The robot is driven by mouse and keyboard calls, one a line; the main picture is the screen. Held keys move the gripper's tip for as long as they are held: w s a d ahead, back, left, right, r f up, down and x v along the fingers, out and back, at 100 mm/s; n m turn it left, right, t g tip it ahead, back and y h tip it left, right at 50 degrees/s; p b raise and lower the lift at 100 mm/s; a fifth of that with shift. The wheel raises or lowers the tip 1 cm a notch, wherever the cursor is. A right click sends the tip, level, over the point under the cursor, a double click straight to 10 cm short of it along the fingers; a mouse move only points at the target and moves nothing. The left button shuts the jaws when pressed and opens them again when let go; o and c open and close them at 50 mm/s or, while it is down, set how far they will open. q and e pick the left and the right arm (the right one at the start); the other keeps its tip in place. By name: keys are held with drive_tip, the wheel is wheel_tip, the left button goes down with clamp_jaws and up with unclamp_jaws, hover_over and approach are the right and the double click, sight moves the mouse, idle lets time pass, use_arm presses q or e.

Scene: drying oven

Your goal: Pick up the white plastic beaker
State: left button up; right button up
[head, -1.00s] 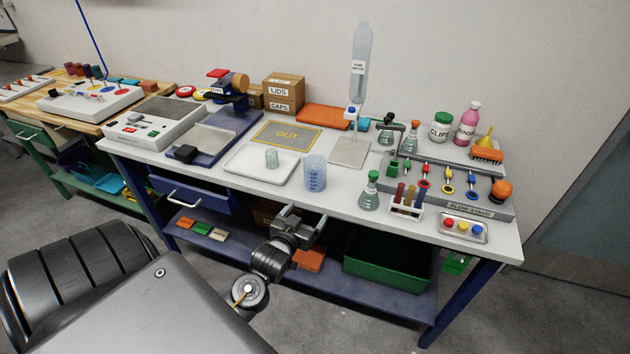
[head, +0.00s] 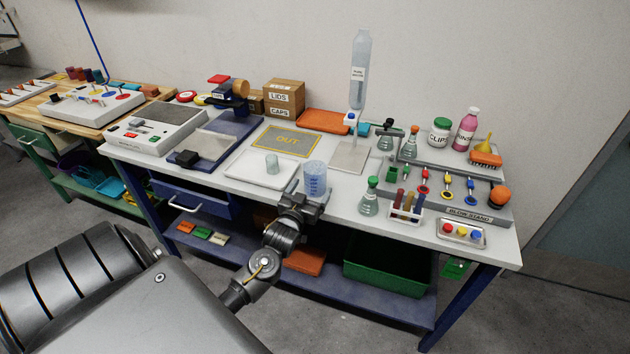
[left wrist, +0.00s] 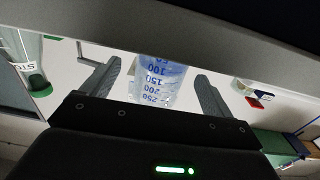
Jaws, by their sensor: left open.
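The white plastic beaker (head: 315,177), translucent with blue graduation marks, stands upright near the front edge of the bench. It also shows in the left wrist view (left wrist: 160,80). My left gripper (head: 309,190) is open at the beaker, with one finger on each side of it. In the left wrist view the two fingers (left wrist: 158,90) flank the beaker, with a visible gap on each side. The beaker stands on the bench top. My right gripper is not in view.
A smaller clear beaker (head: 272,163) stands on a white tray (head: 245,174) just left. A green-stoppered flask (head: 369,197) and a rack of tubes (head: 406,206) stand to the right. A dispenser bottle (head: 360,75) rises behind.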

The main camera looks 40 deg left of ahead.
sight(319, 170)
use_arm(q)
drive_tip(key=p+x, duration=0.1)
drive_tip(key=x, duration=0.3)
drive_tip(key=shift+w+a, duration=0.2)
drive_tip(key=shift+w, duration=0.1)
drive_tip(key=c, duration=1.2)
drive_tip(key=shift+r, duration=0.2)
drive_tip(key=shift+r+b, duration=0.3)
drive_tip(key=shift+r, duration=0.4)
drive_tip(key=shift+s+a+r+b, duration=0.35)
drive_tip(key=shift+s+a+r, duration=0.95)
drive_tip(key=shift+s+r, duration=0.6)
drive_tip(key=shift+s+a+r+b, duration=0.4)
drive_tip(key=shift+s+a+r, duration=0.9)
drive_tip(key=shift+s+r, duration=0.6)
drive_tip(key=shift+s+a+r+b, duration=0.35)
drive_tip(key=shift+s+a+r, duration=1)
drive_tip(key=shift+s+r, duration=0.55)
